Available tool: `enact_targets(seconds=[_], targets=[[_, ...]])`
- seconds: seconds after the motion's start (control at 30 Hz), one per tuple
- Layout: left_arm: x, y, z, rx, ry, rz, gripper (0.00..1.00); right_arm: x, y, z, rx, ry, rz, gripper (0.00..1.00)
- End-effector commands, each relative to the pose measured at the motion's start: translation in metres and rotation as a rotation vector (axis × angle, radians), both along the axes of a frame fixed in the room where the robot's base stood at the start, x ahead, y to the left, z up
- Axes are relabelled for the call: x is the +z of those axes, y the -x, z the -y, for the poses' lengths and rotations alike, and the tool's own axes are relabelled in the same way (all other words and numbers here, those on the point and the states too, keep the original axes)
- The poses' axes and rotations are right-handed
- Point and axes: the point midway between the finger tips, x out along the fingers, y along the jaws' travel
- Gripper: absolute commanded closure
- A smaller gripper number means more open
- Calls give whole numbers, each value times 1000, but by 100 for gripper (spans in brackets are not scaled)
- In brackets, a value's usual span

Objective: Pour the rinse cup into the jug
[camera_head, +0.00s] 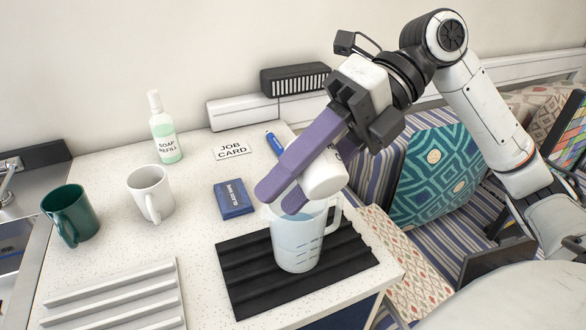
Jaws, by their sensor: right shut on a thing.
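A white cup (326,174), which I take to be the rinse cup, is held between the purple fingers of my right gripper (282,194). It is tilted over on its side above the jug, and its mouth is largely hidden by the fingers. The clear jug (297,250) stands upright on a black ribbed mat, its handle at the right. It holds pale bluish liquid. The fingers and cup hide part of its rim, so I cannot tell whether they touch it. No stream shows. My left gripper is out of view.
The black ribbed mat (248,283) lies near the counter's right edge. A green mug (70,213), white mug (149,192), soap bottle (163,130), blue packet (233,198), job card (231,149) and blue marker (275,144) stand or lie around. A grey ribbed rack (115,298) is front left.

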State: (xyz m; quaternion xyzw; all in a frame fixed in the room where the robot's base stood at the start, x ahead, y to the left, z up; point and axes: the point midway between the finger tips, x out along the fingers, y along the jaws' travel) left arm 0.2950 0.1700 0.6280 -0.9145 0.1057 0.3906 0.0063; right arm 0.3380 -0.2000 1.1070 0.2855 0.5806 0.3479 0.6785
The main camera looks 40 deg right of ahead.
Motion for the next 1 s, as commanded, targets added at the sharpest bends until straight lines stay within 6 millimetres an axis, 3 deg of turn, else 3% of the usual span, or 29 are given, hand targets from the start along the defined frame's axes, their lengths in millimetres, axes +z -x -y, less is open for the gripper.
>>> enact_targets(seconds=[1.0], targets=[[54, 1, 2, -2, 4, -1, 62, 21, -1, 0, 0, -87, -360, 84]])
